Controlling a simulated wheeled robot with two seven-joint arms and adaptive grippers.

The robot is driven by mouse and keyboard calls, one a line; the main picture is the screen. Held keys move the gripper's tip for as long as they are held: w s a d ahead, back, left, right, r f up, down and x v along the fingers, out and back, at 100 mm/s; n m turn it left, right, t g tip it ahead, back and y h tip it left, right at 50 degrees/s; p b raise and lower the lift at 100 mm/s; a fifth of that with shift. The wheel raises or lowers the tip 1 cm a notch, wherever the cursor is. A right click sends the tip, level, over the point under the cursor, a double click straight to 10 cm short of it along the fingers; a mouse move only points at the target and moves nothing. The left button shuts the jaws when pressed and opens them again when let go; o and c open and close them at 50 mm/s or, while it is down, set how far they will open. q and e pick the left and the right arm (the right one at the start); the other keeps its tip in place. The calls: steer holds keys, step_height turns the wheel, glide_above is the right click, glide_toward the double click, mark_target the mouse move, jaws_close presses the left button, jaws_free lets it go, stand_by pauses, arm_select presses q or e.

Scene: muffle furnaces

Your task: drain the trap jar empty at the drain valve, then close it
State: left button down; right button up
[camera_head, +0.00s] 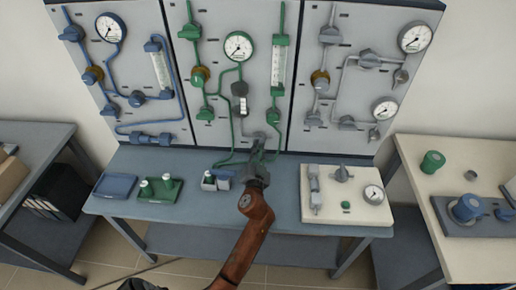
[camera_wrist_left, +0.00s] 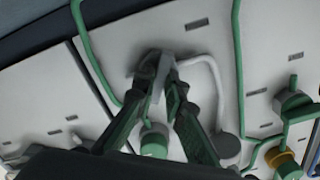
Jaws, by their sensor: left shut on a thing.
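The green-piped middle panel carries a small jar with a dark top (camera_head: 242,104), likely the trap jar; its liquid level is too small to read. Below it, low on the panel, is a grey valve (camera_head: 259,137), likely the drain valve. My left gripper (camera_head: 257,152) reaches up to it from the bench front. In the left wrist view, the left gripper (camera_wrist_left: 160,72) is shut on a grey handle (camera_wrist_left: 156,84) at the panel face. The fingers hide part of the handle, and its open or closed position is unclear. My right gripper is not in view.
A white board (camera_head: 335,210) with fittings lies right of my arm. Side tables flank the bench.

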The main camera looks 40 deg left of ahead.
arm_select(q)
steer(key=m+p, duration=0.5)
steer(key=m, duration=0.6)
steer(key=shift+d+r, duration=0.1)
steer(key=shift+d, duration=0.05)
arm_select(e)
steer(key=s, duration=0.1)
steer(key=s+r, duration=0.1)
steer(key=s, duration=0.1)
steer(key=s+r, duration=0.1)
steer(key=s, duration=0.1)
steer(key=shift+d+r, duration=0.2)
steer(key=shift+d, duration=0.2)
arm_select(q)
steer(key=shift+m, duration=0.4)
steer(key=c, duration=2.1)
jaws_free()
steer(key=shift+o, duration=0.6)
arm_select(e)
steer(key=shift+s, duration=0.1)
arm_select(q)
steer(key=v, duration=1.2)
